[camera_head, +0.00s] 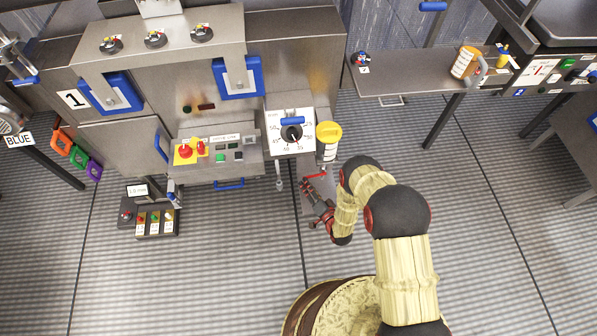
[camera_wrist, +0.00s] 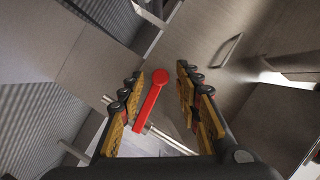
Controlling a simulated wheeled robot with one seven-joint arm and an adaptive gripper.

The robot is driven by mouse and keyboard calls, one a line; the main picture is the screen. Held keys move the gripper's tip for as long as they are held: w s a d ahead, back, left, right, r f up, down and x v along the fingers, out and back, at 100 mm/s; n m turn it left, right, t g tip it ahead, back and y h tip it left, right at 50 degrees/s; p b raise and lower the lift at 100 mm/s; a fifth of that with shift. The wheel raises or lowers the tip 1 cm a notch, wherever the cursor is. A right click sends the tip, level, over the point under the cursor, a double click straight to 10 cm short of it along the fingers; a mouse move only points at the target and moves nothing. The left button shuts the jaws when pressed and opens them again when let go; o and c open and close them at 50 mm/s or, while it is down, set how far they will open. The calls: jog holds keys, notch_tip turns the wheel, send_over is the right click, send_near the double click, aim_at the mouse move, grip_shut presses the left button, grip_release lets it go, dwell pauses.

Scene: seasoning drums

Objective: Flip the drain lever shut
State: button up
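The drain lever is a red bar with a round knob at one end (camera_wrist: 152,98). In the wrist view it lies slantwise between the fingers of my gripper (camera_wrist: 158,76), with a visible gap on both sides. The lever's lower end is by a thin metal pipe (camera_wrist: 165,138). My gripper is open and holds nothing. In the head view my gripper (camera_head: 313,190) is low at the machine's right side, just below a small red piece that appears to be the lever (camera_head: 316,174). Whether any finger touches the lever, I cannot tell.
The steel machine (camera_head: 200,110) carries a white dial panel (camera_head: 291,133) and a button panel (camera_head: 220,152). A yellow-lidded container (camera_head: 328,140) stands beside the dial. A small button box (camera_head: 155,222) is at lower left. A steel table (camera_head: 410,85) is at right. Floor between is clear.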

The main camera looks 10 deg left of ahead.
jog(key=b+x, duration=0.2)
jog(key=x, duration=0.5)
jog(key=shift+b, duration=0.35)
jog(key=shift+w+a, duration=0.1)
jog(key=shift+c, duration=0.4)
jog(key=c, duration=0.7)
grip_shut()
